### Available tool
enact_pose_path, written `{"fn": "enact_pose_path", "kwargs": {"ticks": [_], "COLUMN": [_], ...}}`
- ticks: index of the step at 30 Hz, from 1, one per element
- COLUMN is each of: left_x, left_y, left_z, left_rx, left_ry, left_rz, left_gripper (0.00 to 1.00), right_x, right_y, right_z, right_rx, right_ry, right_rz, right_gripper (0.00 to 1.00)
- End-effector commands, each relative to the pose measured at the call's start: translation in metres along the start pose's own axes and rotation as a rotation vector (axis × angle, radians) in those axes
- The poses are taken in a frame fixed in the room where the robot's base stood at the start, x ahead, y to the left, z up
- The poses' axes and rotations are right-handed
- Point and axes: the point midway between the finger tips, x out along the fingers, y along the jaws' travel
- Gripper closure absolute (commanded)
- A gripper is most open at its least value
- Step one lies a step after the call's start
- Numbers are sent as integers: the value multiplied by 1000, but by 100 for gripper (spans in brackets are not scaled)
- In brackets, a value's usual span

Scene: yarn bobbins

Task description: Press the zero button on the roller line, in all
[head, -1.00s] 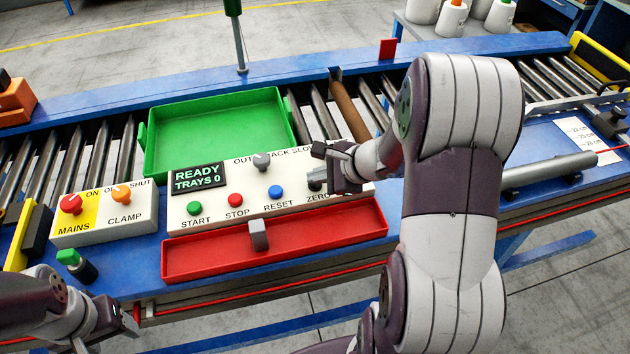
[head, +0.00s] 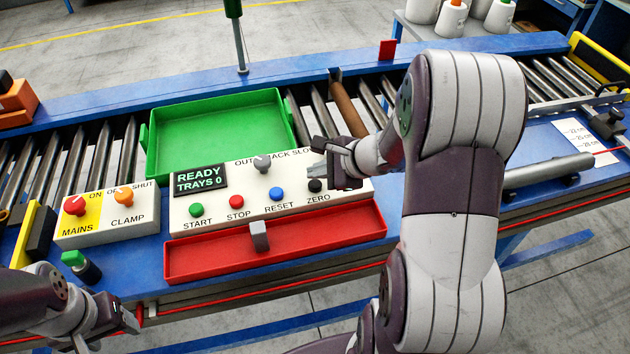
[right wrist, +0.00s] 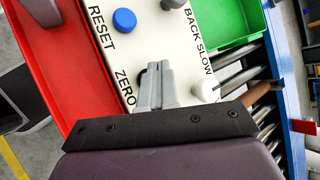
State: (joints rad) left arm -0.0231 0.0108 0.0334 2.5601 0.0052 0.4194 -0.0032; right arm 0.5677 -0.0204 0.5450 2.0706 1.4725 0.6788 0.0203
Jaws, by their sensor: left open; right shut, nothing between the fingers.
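The black zero button (head: 315,186) shows on the white control panel (head: 183,213), above the word ZERO and right of the blue reset button (head: 276,193). My right gripper (head: 317,170) is shut and empty, just above and beside the zero button. In the right wrist view the shut fingertips (right wrist: 168,70) lie over the panel beside the word ZERO; the button is mostly hidden behind them. The display (head: 199,180) reads READY, TRAYS 0. My left gripper (head: 130,320) is open at the lower left, away from the panel.
A red tray (head: 200,268) lies in front of the panel. A green tray (head: 215,135) sits on the rollers behind it. The mains and clamp box (head: 110,222) stands to the left. A brown roller (head: 348,108) lies behind my right gripper.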

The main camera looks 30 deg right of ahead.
Motion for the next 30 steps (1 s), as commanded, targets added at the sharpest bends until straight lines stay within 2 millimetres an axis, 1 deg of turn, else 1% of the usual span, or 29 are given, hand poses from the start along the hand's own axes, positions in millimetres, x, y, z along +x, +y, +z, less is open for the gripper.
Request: {"fn": "enact_pose_path", "kwargs": {"ticks": [1, 6, 14, 30], "left_x": [-5, -20, -39, -38], "left_y": [0, 0, 0, 0], "left_z": [-1, -2, -5, -4], "left_rx": [0, 0, 0, 0], "left_ry": [0, 0, 0, 0], "left_rz": [0, 0, 0, 0], "left_gripper": [38, 38, 38, 38], "right_x": [-4, -17, -34, -33], "right_y": [-3, -12, -25, -24], "right_z": [3, 12, 25, 24], "right_rx": [-1, 0, 0, 0], "right_ry": [0, 0, 0, 0], "right_rz": [-1, -1, -1, 0], "right_gripper": [100, 100, 100, 100]}}
